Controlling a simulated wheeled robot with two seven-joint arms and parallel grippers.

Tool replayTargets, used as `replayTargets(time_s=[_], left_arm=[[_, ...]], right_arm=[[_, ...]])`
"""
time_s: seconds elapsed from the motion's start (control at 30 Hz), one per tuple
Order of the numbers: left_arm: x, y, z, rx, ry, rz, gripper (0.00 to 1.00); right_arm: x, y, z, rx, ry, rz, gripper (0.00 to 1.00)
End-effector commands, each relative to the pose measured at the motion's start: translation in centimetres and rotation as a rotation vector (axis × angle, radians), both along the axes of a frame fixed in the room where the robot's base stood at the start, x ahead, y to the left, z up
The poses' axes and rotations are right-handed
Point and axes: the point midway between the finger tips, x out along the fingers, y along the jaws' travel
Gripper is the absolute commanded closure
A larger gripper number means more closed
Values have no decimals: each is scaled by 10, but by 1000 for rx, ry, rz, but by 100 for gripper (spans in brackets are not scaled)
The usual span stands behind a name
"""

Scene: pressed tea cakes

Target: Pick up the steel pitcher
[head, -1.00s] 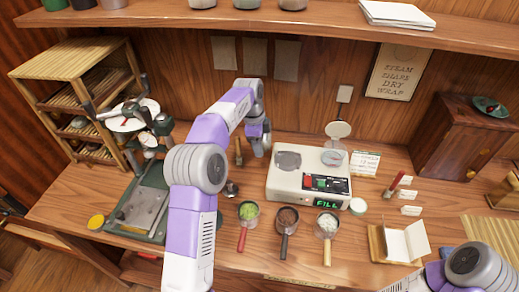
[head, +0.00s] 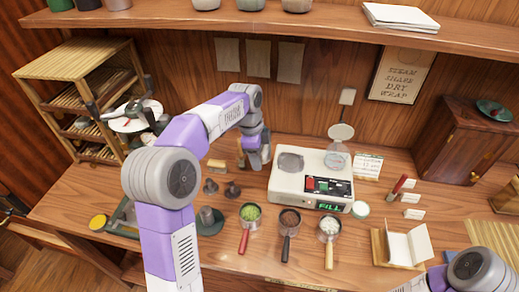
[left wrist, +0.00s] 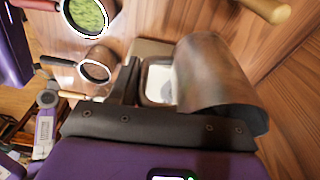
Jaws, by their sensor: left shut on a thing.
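The steel pitcher (left wrist: 215,75) shows in the left wrist view as a shiny, brownish curved metal wall at the right of my left gripper (left wrist: 165,85). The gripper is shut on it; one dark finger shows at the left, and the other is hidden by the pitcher. In the head view my left gripper (head: 257,158) is at the back of the counter, just left of the white machine. I cannot make out the pitcher there; the gripper and arm seem to hide it. My right arm shows only at the bottom right, its gripper out of frame.
The white machine (head: 310,188) with a FILL display stands right of the gripper. Scoops of green (head: 250,213), brown (head: 290,218) and white (head: 329,228) material lie in front. Dark metal pieces (head: 232,190) stand to the left. A wooden cabinet (head: 462,140) is at the right.

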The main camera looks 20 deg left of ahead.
Motion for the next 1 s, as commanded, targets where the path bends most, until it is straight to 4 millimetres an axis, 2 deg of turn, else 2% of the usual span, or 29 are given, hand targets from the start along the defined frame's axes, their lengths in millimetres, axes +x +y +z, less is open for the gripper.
replayTargets(time_s=[0.6,1.0], left_arm=[[-75,-20,1,0,-3,-2,100],[-105,-28,1,0,-3,-1,100]], right_arm=[[0,0,-3,0,0,0,77],[0,0,-3,0,0,0,77]])
